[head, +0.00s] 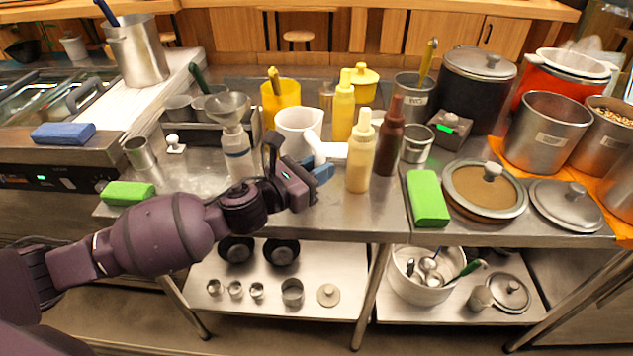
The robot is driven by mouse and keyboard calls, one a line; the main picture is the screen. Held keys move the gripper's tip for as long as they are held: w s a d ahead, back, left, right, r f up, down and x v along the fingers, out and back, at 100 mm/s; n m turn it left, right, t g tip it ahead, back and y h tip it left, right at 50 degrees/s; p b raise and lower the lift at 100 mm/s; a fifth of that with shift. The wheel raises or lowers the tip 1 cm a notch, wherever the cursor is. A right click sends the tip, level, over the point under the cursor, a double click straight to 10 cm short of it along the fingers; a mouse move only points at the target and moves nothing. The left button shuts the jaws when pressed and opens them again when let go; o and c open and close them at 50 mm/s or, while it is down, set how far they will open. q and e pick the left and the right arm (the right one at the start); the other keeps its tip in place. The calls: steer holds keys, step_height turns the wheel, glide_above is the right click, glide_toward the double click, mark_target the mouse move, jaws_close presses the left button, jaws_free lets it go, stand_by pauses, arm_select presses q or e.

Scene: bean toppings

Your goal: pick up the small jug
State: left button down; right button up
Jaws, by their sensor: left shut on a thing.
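The small jug (298,125) is white and stands near the middle of the steel counter in the head view. Its white handle comes down on the right side toward my left gripper. My left gripper (318,173) is at the handle, with blue fingertips, and is shut on it. The gripper and wrist hide the jug's lower part, so I cannot tell whether its base touches the counter. My right gripper is not in view.
A clear bottle with a metal funnel (228,112) stands close left of the jug. A cream bottle (360,155), a brown bottle (388,140) and a yellow bottle (343,108) stand close right. A yellow container (281,98) is behind. A green sponge (427,199) lies at the front right.

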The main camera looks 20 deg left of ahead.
arm_select(q)
step_height(320, 180, up, 13)
steer(key=p, duration=0.3)
steer(key=shift+r, duration=0.75)
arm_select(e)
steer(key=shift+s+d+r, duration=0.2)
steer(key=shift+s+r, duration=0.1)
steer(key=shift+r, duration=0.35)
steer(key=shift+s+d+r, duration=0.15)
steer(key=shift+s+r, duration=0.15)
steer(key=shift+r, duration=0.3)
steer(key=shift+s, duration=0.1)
arm_select(q)
steer(key=c, duration=1.7)
jaws_free()
jaws_close()
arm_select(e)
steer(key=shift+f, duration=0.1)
